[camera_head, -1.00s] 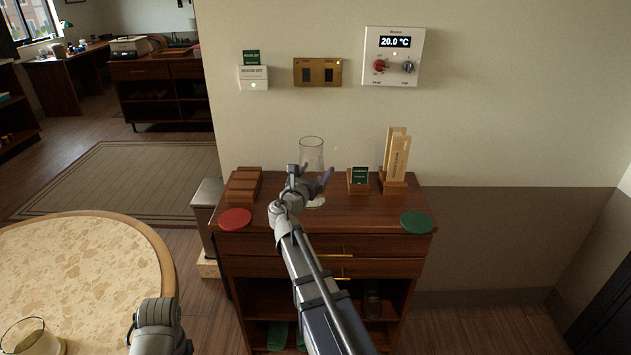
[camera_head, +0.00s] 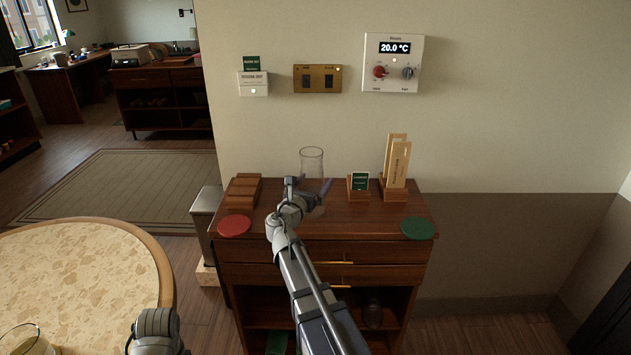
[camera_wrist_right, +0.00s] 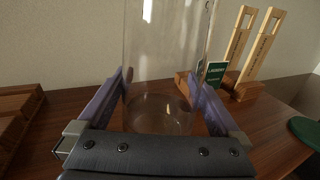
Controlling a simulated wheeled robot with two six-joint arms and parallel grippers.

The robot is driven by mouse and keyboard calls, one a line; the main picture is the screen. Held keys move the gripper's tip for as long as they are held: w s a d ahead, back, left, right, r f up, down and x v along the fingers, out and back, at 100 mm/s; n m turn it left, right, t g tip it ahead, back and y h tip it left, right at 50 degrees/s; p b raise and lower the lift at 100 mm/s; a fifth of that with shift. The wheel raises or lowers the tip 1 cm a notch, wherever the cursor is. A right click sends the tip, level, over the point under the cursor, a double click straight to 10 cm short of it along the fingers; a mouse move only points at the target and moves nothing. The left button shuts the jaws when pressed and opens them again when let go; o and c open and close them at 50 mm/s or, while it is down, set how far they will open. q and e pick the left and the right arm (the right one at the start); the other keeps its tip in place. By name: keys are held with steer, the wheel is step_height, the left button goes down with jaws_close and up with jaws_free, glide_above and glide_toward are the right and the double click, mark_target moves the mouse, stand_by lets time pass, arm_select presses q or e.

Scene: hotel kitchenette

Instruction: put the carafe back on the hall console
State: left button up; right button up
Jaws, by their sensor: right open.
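The clear glass carafe (camera_head: 312,160) stands upright on the dark wood hall console (camera_head: 385,222), near its back middle. My right gripper (camera_head: 311,193) reaches over the console at the carafe. In the right wrist view the carafe (camera_wrist_right: 165,60) rises between the two open purple fingers (camera_wrist_right: 165,95), one on each side of its lower part. Its base appears to rest on the console top (camera_wrist_right: 65,135). I cannot tell whether either finger touches the glass. Only a grey part of my left arm shows at the bottom left; its gripper is out of view.
A red disc (camera_head: 234,226) and a green disc (camera_head: 417,229) lie at the console's front corners. A wooden block (camera_head: 243,192) is left of the carafe; a small green sign (camera_head: 360,181) and a holder with wooden tags (camera_head: 395,165) are right. A round table (camera_head: 80,265) stands at left.

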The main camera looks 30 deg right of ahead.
steer(key=v, duration=1)
steer(key=shift+s+a, duration=0.3)
steer(key=s+a+f+m+g+y, duration=0.3)
steer(key=s+a+f+m, duration=0.1)
steer(key=a+f+m, duration=0.35)
steer(key=s+a+f+m+g+y, duration=0.35)
steer(key=s+a+f+m, duration=0.2)
steer(key=f+m, duration=0.2)
steer(key=s+a+f+m+g+y, duration=0.2)
steer(key=s+a, duration=0.3)
steer(key=a, duration=0.3)
steer(key=s+a+f+m+g+y, duration=0.2)
steer(key=s+a+f+m+y, duration=0.2)
steer(key=s+a, duration=0.2)
steer(key=shift+s+a+f+m+g, duration=0.2)
steer(key=shift+a+f+m+g, duration=0.15)
steer(key=shift+a, duration=0.7)
steer(key=shift+y, duration=0.25)
step_height(320, 180, up, 19)
steer(key=p, duration=1.9)
